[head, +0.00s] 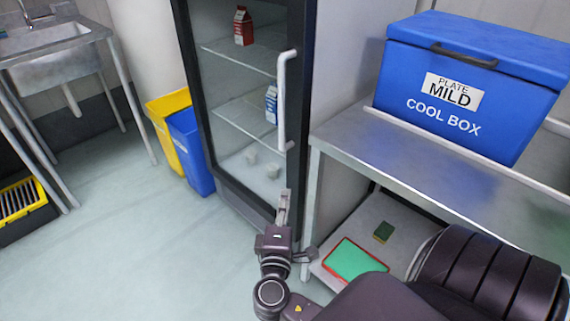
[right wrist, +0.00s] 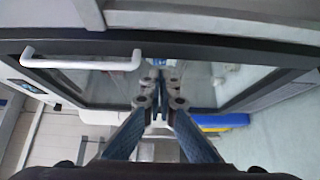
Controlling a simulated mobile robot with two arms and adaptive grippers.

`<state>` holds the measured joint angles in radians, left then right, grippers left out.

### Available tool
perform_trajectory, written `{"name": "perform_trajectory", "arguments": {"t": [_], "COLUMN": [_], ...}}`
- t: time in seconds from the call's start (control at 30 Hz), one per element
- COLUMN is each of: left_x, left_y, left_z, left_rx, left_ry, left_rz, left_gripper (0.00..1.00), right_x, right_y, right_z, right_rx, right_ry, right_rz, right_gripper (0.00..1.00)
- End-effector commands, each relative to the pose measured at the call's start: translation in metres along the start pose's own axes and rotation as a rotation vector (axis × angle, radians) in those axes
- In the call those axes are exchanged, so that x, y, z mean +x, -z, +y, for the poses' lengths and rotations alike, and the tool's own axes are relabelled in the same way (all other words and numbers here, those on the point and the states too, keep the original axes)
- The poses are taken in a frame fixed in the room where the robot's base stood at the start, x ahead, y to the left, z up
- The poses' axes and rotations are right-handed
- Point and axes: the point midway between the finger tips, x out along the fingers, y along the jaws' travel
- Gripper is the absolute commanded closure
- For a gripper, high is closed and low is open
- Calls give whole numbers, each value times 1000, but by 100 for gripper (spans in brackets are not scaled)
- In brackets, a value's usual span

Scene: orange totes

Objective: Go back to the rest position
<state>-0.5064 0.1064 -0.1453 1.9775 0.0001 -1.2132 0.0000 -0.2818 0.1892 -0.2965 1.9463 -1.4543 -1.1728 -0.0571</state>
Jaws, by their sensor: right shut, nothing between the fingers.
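My right gripper (head: 283,208) is in front of the lower part of the glass-door fridge (head: 304,90), near the door's bottom edge. Its fingers are shut with nothing between them. In the right wrist view the closed fingertips (right wrist: 160,75) point at the fridge door, and the white door handle (right wrist: 82,62) is to their left. The handle also shows in the head view (head: 282,100), above the gripper and apart from it. The fridge door is shut. My left gripper is in neither view.
A steel table (head: 420,165) at the right carries a blue cool box (head: 455,100). Its lower shelf holds a green and red board (head: 354,260) and a sponge (head: 383,231). Yellow (head: 165,110) and blue (head: 190,150) bins stand left of the fridge.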

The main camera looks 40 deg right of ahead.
Motion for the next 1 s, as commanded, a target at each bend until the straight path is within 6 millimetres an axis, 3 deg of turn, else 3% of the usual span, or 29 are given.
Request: {"name": "perform_trajectory", "arguments": {"t": [0.3, 0.43, 0.57, 0.67, 0.8, 1.0], "left_x": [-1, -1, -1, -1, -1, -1], "left_y": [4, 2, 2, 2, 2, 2], "left_z": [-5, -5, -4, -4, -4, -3], "left_rx": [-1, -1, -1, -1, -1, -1], "left_ry": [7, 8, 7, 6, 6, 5], "left_rz": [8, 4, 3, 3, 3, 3], "left_gripper": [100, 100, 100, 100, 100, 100], "right_x": [-8, -10, -19, -40, -87, -163], "right_y": [-1, -5, -16, -25, -31, -27], "right_z": [0, -18, -72, -127, -194, -252], "right_rx": [1, 22, 91, 172, 297, 458], "right_ry": [2, 66, 260, 469, 765, 1115], "right_rz": [0, -6, -29, -59, -110, -179], "right_gripper": [100, 100, 100, 100, 100, 100]}}
